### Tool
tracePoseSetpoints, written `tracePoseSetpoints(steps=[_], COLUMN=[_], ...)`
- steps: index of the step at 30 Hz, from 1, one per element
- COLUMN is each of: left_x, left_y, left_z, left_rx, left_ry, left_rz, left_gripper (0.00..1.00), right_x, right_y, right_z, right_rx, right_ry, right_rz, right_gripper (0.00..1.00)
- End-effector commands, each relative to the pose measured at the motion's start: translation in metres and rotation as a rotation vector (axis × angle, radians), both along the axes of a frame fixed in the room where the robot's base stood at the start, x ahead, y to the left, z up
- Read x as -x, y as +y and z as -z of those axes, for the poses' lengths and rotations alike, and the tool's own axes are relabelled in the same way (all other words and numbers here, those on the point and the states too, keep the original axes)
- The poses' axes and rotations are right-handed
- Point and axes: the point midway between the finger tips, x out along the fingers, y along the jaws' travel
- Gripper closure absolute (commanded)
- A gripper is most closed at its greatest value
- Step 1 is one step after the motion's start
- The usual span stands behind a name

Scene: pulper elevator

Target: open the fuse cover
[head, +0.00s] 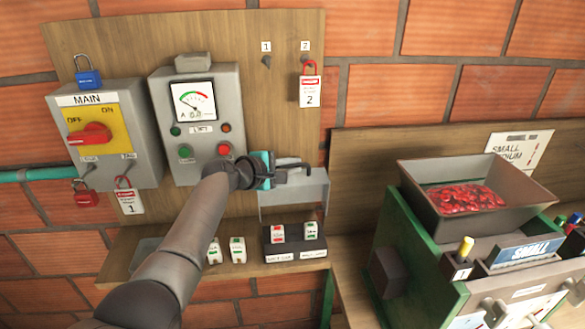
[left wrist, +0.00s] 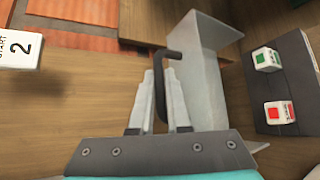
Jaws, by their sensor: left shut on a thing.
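The fuse cover (head: 302,191) is a light grey, box-like panel on the wooden board, right of the meter box. It also shows in the left wrist view as a grey angled plate (left wrist: 203,70). Its dark bent handle (left wrist: 171,55) stands between the fingers of my left gripper (head: 284,172). In the left wrist view the pale fingers of the left gripper (left wrist: 164,82) are closed around the handle's bar. What lies behind the cover is hidden, and I cannot tell how far it stands open. My right gripper is not in view.
The main switch box (head: 88,165) and meter box (head: 212,100) stand to the left. A shelf (head: 190,262) below holds several small fuse blocks and a dark holder (head: 296,252). A green machine with a red-filled hopper (head: 440,168) stands to the right.

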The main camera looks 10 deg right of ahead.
Motion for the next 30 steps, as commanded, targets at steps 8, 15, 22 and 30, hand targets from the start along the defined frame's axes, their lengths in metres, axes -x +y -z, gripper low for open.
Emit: tracePoseSetpoints(steps=[8,15,22,30], left_x=[-0.0027,-0.0027,-0.0026,-0.0023], left_y=[-0.0008,-0.0008,-0.0006,0.0], left_z=[-0.002,-0.0019,-0.0014,0.0004], left_rx=[0.006,0.006,0.004,0.001], left_ry=[0.016,0.016,0.015,0.018], left_rz=[-0.001,-0.001,0.0,0.0], left_gripper=[1.0,1.0,0.67,0.55], right_x=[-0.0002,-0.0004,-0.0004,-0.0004], right_y=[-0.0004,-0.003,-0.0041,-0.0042], right_z=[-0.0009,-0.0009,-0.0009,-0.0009], right_rx=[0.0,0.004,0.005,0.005], right_ry=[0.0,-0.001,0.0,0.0], right_rz=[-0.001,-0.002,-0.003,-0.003], right_gripper=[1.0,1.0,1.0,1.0])
